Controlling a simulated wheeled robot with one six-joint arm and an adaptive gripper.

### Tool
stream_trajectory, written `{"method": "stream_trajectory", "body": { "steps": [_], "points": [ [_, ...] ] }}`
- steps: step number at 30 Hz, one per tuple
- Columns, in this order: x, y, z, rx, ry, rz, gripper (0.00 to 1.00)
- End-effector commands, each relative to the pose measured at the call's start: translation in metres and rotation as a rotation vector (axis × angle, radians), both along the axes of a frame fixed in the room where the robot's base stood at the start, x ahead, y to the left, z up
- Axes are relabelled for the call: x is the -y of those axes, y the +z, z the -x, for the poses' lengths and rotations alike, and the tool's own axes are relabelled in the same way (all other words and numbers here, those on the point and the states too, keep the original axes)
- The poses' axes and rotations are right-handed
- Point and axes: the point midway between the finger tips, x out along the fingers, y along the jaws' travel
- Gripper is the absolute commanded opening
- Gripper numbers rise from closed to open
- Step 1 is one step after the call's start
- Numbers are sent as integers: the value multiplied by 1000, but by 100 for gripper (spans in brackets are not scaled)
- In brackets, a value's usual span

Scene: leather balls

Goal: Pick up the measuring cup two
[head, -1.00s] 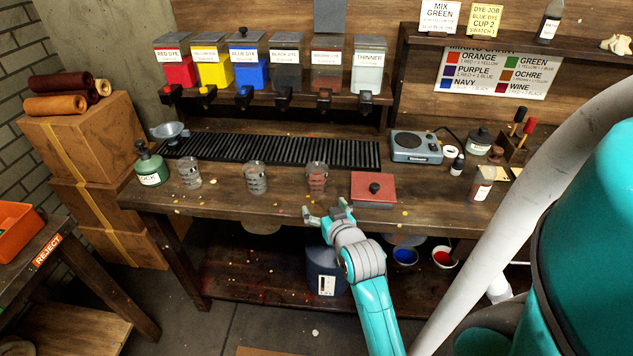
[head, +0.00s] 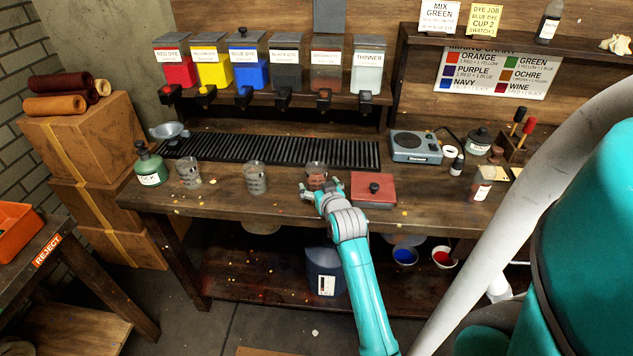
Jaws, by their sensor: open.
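Three clear measuring cups stand upright in a row on the workbench: a left cup (head: 189,174), a middle cup (head: 255,177) and a right cup (head: 316,172). Their numbers are too small to read. The right cup looks reddish-brown inside; the other two look clear. My gripper (head: 318,186) is open at the near side of the right cup, with its fingers spread left and right. It covers the cup's lower part, and I cannot tell whether they touch. Nothing shows held in it.
A red lidded box (head: 373,191) stands close to the right of my gripper. A green bottle (head: 150,166) is at the bench's left end. A black grate (head: 270,150) lies behind the cups, under several dye dispensers. A hot plate (head: 415,146) stands at back right.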

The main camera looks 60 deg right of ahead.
Motion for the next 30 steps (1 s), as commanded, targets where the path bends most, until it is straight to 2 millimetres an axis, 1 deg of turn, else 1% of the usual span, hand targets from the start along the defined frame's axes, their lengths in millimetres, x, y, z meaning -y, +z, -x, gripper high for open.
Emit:
{"method": "stream_trajectory", "body": {
  "steps": [1, 4, 11, 12, 13, 14, 15, 17, 18, 20, 21, 30],
  "points": [
    [4, -1, -4, 1, 0, 1, 91],
    [9, -4, -9, -1, 0, -1, 91],
    [10, -4, -10, 0, 0, 0, 91],
    [10, -4, -10, 0, 0, 0, 89],
    [10, -4, -10, 0, 0, 0, 81],
    [10, -4, -10, 0, 0, 0, 74],
    [10, -4, -10, 0, 0, 0, 64],
    [10, -4, -10, 0, 0, 0, 49],
    [10, -4, -10, 0, 0, 0, 39],
    [10, -4, -10, 0, 0, 0, 24],
    [10, -4, -10, 0, 0, 0, 22],
    [10, -4, -10, 0, 0, 0, 22]
  ]
}}
